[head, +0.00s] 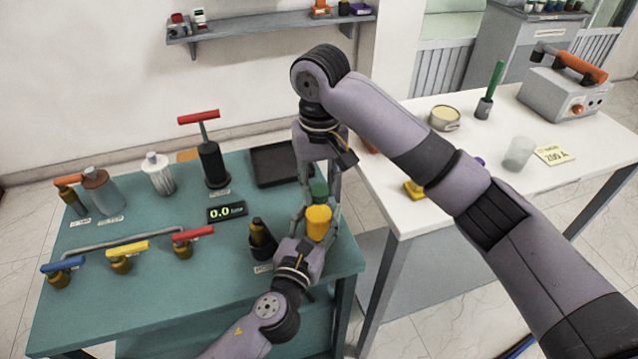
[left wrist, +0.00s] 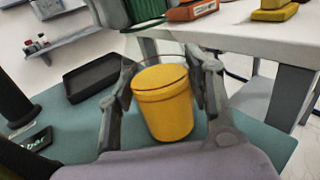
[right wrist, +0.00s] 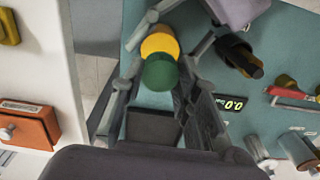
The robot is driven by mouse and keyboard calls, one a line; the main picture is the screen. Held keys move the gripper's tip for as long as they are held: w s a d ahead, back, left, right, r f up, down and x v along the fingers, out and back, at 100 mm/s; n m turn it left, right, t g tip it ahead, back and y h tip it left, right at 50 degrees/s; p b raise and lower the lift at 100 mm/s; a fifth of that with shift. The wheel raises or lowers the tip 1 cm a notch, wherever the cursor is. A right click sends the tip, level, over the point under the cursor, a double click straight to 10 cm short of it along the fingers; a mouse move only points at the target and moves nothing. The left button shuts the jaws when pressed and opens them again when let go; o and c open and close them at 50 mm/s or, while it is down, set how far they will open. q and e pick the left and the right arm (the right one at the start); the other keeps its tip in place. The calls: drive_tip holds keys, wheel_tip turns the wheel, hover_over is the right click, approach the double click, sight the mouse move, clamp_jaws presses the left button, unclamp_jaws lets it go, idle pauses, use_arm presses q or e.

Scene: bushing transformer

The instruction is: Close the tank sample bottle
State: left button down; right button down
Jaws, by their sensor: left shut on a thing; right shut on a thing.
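The yellow sample bottle (head: 318,224) is upright over the right front of the teal table, with my left gripper (head: 316,236) shut around it. It fills the middle of the left wrist view (left wrist: 165,110). My right gripper (head: 320,188) comes from above and is shut on the green cap (head: 319,188). The ribbed cap shows at the top of the left wrist view (left wrist: 146,10), above the bottle's top with a gap between them. In the right wrist view the cap (right wrist: 160,73) partly covers the bottle (right wrist: 159,42).
A dark bottle in a holder (head: 260,238) stands close left of my left gripper. A black tray (head: 278,165) lies behind. A display reading 0.0 (head: 226,211) and valves with coloured handles (head: 126,250) are further left. A white table (head: 520,190) stands to the right.

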drive_tip(key=c, duration=1.2)
unclamp_jaws()
drive_tip(key=shift+o, duration=0.2)
drive_tip(key=shift+r, duration=0.1)
wheel_tip(320, 180, up, 12)
use_arm(q)
drive_tip(key=c, duration=0.7)
unclamp_jaws()
drive_tip(key=v, duration=1.2)
